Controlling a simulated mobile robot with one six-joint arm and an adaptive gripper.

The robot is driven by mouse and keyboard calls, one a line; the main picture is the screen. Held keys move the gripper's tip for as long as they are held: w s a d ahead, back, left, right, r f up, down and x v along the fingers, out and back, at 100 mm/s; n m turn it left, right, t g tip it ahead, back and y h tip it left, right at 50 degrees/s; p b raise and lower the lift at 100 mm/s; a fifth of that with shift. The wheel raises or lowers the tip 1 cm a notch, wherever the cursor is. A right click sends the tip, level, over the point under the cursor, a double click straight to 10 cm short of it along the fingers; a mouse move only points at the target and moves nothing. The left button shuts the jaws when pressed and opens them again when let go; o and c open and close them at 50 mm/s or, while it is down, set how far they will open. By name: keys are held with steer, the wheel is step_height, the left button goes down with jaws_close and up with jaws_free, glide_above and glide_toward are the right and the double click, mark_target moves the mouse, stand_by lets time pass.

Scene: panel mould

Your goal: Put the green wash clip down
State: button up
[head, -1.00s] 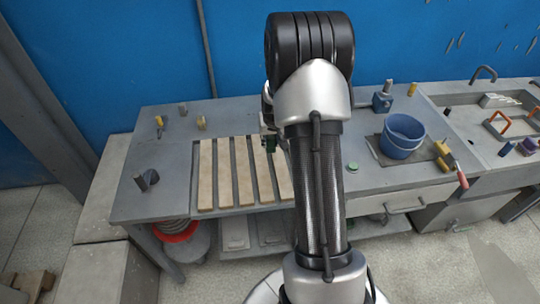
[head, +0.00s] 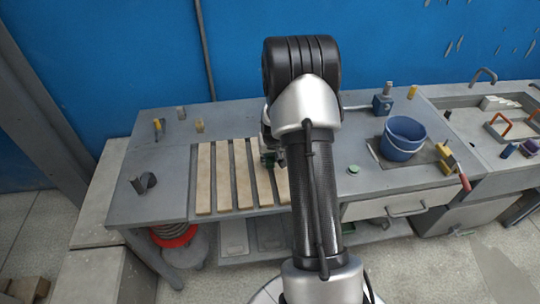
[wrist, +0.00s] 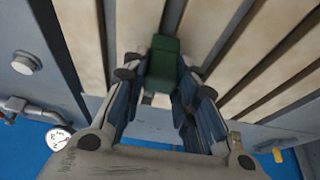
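The green wash clip (wrist: 165,72) is a dark green block between the blue-padded fingers of my gripper (wrist: 161,88) in the wrist view. The fingers are closed against its two sides. In the head view my gripper (head: 267,150) is partly hidden behind my arm, and the clip (head: 268,159) shows as a small dark green patch at its end. It is over the right part of the wooden slats (head: 239,176) on the grey bench (head: 160,205). I cannot tell whether the clip touches a slat.
A blue bucket (head: 402,138) stands on the bench right of my arm, with a small green disc (head: 353,169) nearer. Yellow and grey pegs (head: 158,127) stand at the back left. A sink (head: 500,122) is at the far right.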

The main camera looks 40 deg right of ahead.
steer(key=o, duration=0.4)
